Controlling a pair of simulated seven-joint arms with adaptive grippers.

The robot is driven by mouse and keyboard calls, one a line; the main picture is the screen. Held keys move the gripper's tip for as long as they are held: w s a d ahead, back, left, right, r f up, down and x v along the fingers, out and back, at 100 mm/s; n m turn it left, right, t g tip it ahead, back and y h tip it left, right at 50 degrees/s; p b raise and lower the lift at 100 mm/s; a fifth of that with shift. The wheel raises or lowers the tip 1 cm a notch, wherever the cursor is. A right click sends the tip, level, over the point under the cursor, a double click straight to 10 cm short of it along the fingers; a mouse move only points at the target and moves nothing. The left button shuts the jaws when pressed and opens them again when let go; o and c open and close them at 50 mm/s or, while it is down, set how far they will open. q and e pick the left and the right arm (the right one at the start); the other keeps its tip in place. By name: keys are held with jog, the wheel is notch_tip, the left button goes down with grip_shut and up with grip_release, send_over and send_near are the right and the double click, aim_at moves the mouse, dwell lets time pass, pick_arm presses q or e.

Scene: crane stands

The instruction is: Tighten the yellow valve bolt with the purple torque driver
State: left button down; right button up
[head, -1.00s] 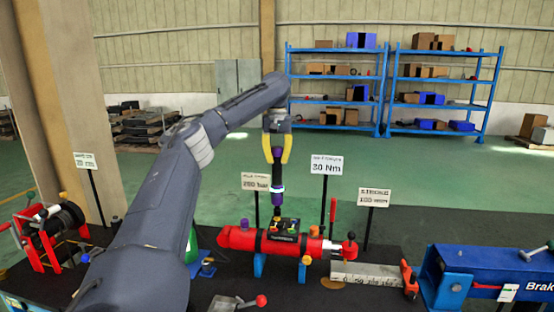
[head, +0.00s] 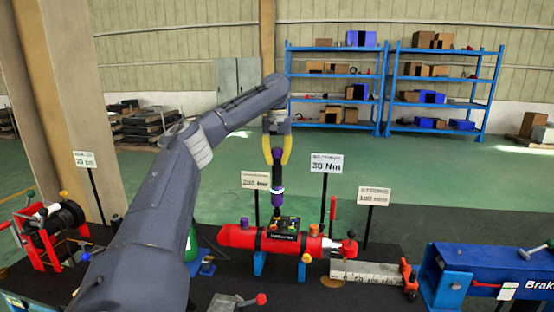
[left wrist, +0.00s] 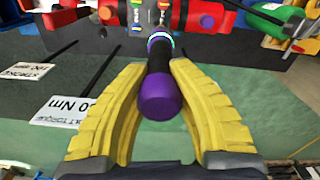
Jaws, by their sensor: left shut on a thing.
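My left gripper (head: 277,158) has its yellow fingers around the purple-topped torque driver (head: 277,172). The driver hangs upright, with a dark shaft and a pale glowing ring. Its tip reaches down to the dark valve block (head: 284,237) on top of the red cylinder (head: 238,238). In the left wrist view the purple handle end (left wrist: 160,98) sits between the two fingers, and the ring glows white-green. Small coloured bolts show on the block. The driver partly hides them, and I cannot tell whether its tip is seated on the yellow one. My right gripper is not in view.
Sign boards, one reading 30 Nm (head: 326,163), stand on posts behind the cylinder. A steel ruler (head: 366,273) and a blue brake beam (head: 485,275) lie to the right. A red-framed reel (head: 58,228) stands at the left. Blue shelves (head: 335,85) are far behind.

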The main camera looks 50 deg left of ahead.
pick_arm(q)
jog(key=shift+f, duration=0.55)
dwell(3.3)
